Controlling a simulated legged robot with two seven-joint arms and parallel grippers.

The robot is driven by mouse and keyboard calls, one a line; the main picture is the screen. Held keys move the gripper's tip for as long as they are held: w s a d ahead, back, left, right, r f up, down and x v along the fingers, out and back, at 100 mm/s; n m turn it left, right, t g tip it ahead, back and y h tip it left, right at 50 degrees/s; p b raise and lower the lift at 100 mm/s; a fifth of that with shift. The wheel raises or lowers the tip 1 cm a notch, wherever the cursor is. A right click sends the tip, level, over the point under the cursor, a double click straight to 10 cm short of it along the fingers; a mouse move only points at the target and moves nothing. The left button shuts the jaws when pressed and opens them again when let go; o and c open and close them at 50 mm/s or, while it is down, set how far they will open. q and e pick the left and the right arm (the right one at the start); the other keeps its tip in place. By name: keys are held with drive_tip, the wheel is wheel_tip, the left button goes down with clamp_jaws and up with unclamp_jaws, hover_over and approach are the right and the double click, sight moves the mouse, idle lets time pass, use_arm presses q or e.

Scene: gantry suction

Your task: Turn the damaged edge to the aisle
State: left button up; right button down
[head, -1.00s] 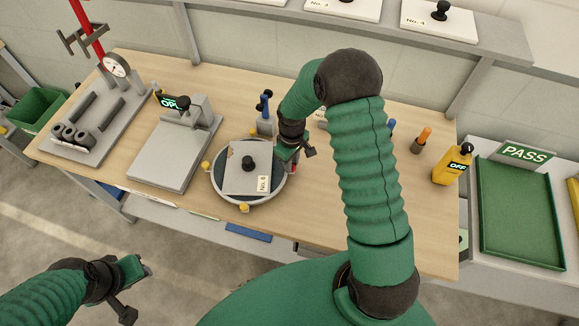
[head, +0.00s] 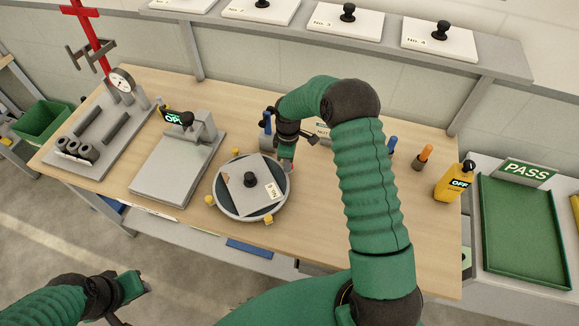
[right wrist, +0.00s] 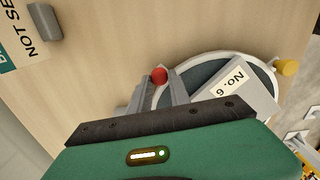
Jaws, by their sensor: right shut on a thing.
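A grey plate labelled No. 6 (head: 262,172), with a black knob, lies on a round turntable (head: 240,213). The plate sits turned at an angle, its label toward the right. A small brownish mark shows at its left edge, too small to judge as damage. The turntable has yellow rim knobs (head: 209,200) and a red knob (right wrist: 159,75). My right gripper (head: 287,163) is at the turntable's far right rim. In the right wrist view its fingers (right wrist: 158,88) are shut on the red knob. My left gripper (head: 138,285) hangs at lower left, away from the bench; its jaw state is unclear.
A grey fixture (head: 170,165) stands left of the turntable, with a dial gauge (head: 121,80) beyond. A yellow OFF device (head: 453,184) and a green PASS tray (head: 525,230) are at right. A shelf of plates (head: 440,38) runs behind.

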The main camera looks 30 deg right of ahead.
use_arm(q)
drive_tip(key=shift+f+b, duration=0.3)
drive_tip(key=shift+f, duration=0.05)
use_arm(e)
drive_tip(key=shift+w+d+n, duration=0.2)
drive_tip(key=shift+w+n, duration=1.3)
drive_tip(key=shift+w, duration=0.35)
drive_tip(key=c, duration=1.6)
unclamp_jaws()
drive_tip(key=shift+w, duration=0.1)
drive_tip(key=o, duration=0.4)
drive_tip(key=shift+d+f, duration=0.1)
drive_tip(key=shift+w, duration=0.1)
drive_tip(key=shift+r, duration=0.35)
use_arm(q)
drive_tip(key=shift+w+d+f+b, duration=0.1)
drive_tip(key=shift+d+f+b, duration=0.05)
drive_tip(key=shift+f+b, duration=0.35)
drive_tip(key=shift+d+f+b, duration=0.15)
drive_tip(key=shift+f+b, duration=0.3)
use_arm(e)
wheel_tip(320, 180, up, 16)
drive_tip(key=shift+d, duration=0.15)
